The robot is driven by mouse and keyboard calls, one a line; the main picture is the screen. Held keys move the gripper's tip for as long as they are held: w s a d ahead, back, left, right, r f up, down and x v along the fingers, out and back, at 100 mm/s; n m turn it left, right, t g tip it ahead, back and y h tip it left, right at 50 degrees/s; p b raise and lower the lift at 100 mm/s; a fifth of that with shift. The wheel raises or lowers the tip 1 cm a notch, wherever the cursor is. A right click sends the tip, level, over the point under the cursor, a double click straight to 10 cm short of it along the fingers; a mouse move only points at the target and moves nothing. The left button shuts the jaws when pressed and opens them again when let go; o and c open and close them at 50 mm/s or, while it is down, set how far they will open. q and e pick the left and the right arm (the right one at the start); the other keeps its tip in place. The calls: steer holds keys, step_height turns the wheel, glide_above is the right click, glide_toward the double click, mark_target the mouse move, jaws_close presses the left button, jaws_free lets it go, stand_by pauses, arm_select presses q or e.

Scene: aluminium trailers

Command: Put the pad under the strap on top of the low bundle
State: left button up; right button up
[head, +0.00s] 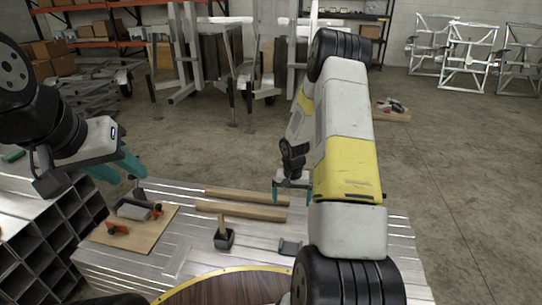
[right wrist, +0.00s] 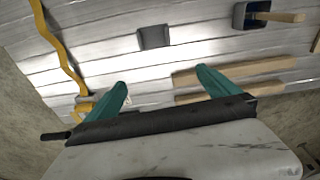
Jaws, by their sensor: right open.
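The small dark grey pad (head: 290,247) lies on top of the low bundle (head: 262,262) of silvery aluminium lengths. The pad also shows near the top middle of the right wrist view (right wrist: 153,37). The yellow strap (right wrist: 62,50) runs wavy across the bundle at the left of the right wrist view; I cannot make it out in the head view. My right gripper (head: 291,193) is open and empty above the bundle, with its fingers (right wrist: 163,90) well apart, between strap and wooden strips. My left gripper (head: 118,168) is open and empty above the bundle's left end.
Two wooden strips (head: 242,211) and a mallet (head: 223,237) lie on the bundle near the pad. A wooden board (head: 130,238) with orange-handled tools sits at its left. Open square tubes (head: 40,240) are stacked further left.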

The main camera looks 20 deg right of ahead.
steer(key=s+a+r+n+t, duration=0.1)
steer(key=s+a+r, duration=0.2)
steer(key=r, duration=1)
steer(key=s+a+r+n+t, duration=0.1)
steer(key=s+a+r, duration=0.15)
steer(key=r, duration=1.05)
steer(key=s+a+r+n+t+y, duration=0.1)
steer(key=s+a+r, duration=0.2)
steer(key=s+r, duration=0.3)
steer(key=s+a+r+n+t+y, duration=0.1)
steer(key=s+a+r, duration=0.3)
steer(key=s, duration=1)
step_height(320, 180, up, 3)
steer(key=shift+s+r+n+t+y, duration=0.15)
steer(key=shift+n+t+y, duration=0.15)
steer(key=shift+n+t, duration=0.25)
